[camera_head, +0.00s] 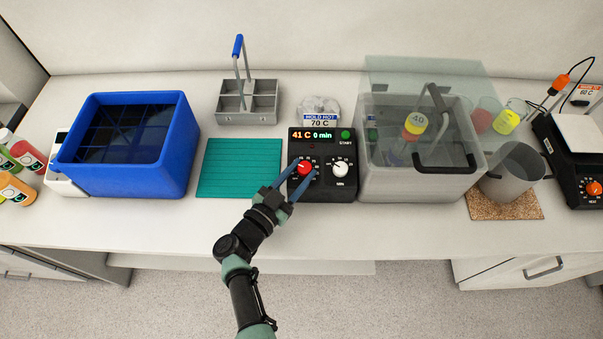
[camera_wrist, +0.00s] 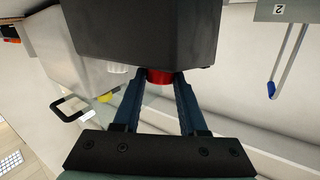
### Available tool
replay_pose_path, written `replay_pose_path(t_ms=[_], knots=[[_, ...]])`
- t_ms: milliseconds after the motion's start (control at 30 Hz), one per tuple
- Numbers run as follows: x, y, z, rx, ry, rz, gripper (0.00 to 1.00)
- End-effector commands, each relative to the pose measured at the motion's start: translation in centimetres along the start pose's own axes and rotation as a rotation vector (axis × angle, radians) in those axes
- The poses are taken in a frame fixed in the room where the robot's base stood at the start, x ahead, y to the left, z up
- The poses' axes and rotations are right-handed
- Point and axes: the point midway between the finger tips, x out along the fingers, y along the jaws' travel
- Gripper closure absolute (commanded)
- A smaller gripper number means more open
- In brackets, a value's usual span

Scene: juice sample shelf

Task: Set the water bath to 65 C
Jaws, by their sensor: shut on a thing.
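The black control box (camera_head: 323,187) of the water bath stands on the bench, and its display (camera_head: 312,135) reads 41 C and 0 min. A red knob (camera_head: 304,168) is on its left, a white knob (camera_head: 340,169) marked MIN on its right, and a green START button (camera_head: 345,134) at the top right. My gripper (camera_head: 302,174) is shut on the red knob; the wrist view also shows the red knob (camera_wrist: 159,76) between the fingertips. The grey bath tank (camera_head: 420,186) with a clear lid (camera_head: 425,72) is right of the box.
A blue crate (camera_head: 180,165) and a teal mat (camera_head: 236,170) lie to the left. A grey carrier (camera_head: 247,115) with a blue handle and a MOLD HOT 70 C sign (camera_head: 324,118) stand behind. A grey beaker (camera_head: 513,172) on a cork mat and a hotplate (camera_head: 575,160) are right.

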Motion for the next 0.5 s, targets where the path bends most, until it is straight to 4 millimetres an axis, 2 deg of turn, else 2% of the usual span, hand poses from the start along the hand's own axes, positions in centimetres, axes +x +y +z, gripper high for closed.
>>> replay_pose_path(t_ms=[500], knots=[[0.25, -1.01, 0.82, 0.133, -0.002, 0.468, 1.0]])
